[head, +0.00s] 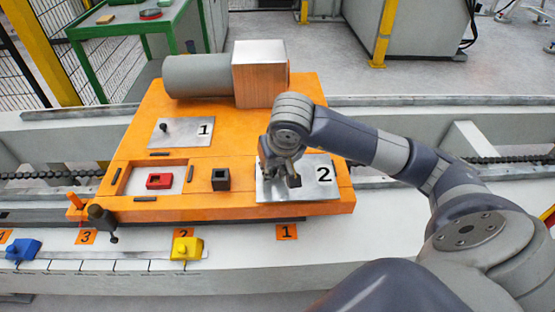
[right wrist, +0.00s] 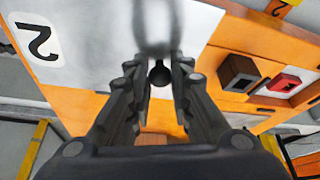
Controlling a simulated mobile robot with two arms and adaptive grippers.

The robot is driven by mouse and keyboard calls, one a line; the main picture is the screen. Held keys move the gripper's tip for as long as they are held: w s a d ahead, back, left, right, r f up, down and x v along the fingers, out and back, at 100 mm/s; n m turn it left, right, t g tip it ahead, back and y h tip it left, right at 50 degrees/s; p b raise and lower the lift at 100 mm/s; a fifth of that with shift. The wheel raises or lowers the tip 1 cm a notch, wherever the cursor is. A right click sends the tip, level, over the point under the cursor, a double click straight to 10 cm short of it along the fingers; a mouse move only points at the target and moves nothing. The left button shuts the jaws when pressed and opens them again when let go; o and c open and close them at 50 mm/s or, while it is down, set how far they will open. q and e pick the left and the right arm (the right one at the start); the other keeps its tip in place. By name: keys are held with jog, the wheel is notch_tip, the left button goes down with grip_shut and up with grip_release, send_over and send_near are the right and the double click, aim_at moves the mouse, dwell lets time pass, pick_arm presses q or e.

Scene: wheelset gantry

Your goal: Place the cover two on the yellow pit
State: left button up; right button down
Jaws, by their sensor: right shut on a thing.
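Cover two is a silver plate (head: 318,172) marked with a black 2, at the right front of the orange fixture. It also fills much of the upper left of the right wrist view (right wrist: 85,45). My right gripper (head: 283,176) is over its left part, shut on the cover's dark knob (right wrist: 159,73). The plate looks roughly level; I cannot tell whether it touches the fixture or hovers just above it. No yellow pit shows; what lies under the plate is hidden. My left gripper is not in view.
Cover one (head: 181,132) lies behind left on the orange fixture (head: 222,148). An open recess (head: 138,180) holds a red block (head: 159,181); a dark hollow block (head: 220,180) stands beside it. Yellow (head: 186,250) and blue (head: 22,249) pieces sit in front.

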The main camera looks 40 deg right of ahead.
jog(key=w+d, duration=0.2)
jog(key=w, duration=0.1)
jog(key=w+d, duration=0.1)
jog(key=shift+w+d+f, duration=0.25)
jog(key=shift+w+d, duration=0.1)
jog(key=shift+w, duration=0.05)
jog(key=shift+f, duration=0.25)
notch_tip(320, 180, down, 2)
jog(key=shift+f, duration=0.55)
jog(key=c, duration=1.7)
grip_release()
jog(key=shift+o, duration=1.2)
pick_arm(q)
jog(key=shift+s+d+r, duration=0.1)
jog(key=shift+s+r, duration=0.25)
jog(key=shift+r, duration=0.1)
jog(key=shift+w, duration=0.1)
